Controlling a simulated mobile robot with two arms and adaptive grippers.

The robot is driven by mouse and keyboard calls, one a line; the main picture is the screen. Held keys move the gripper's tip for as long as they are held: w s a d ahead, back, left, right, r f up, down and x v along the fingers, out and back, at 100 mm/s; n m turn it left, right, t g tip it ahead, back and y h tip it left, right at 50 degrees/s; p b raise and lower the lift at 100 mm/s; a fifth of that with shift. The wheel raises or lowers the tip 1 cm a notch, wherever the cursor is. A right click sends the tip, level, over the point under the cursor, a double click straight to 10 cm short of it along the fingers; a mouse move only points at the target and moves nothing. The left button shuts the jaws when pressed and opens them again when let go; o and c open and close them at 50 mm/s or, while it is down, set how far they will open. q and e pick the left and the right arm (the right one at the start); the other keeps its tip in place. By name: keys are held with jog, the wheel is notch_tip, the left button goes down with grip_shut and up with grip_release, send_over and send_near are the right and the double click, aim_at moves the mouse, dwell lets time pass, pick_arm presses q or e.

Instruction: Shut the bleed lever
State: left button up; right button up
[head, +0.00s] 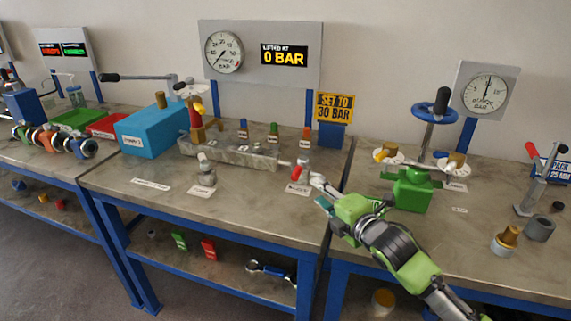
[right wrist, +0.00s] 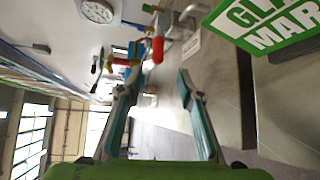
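A small red lever (head: 297,173) sits on a grey fitting (head: 304,162) at the right end of the metal block (head: 235,152) on the middle bench. I take it for the bleed lever; the label (head: 298,189) in front of it is too small to read. In the right wrist view a red grip (right wrist: 158,49) shows beyond the fingertips, roughly in line with the gap. My right gripper (head: 320,188) is just right of the lever, apart from it. The wrist view shows its two fingers (right wrist: 160,80) spread with nothing between them. My left gripper is out of view.
A grey fitting (head: 207,173) stands to the left on the same bench, and a blue box (head: 155,130) farther left. A green valve body (head: 411,190) with a blue handwheel is on the right bench. A gauge board (head: 260,54) reads 0 BAR. The front benchtop is mostly clear.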

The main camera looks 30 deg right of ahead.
aim_at(299, 176)
jog(key=p+x, duration=0.1)
jog(key=x, duration=1.2)
jog(key=shift+w+r, duration=0.15)
jog(key=shift+w, duration=0.1)
jog(key=shift+w+d, duration=0.1)
jog(key=shift+w, duration=0.25)
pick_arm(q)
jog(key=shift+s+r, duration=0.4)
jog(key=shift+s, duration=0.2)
pick_arm(e)
grip_shut()
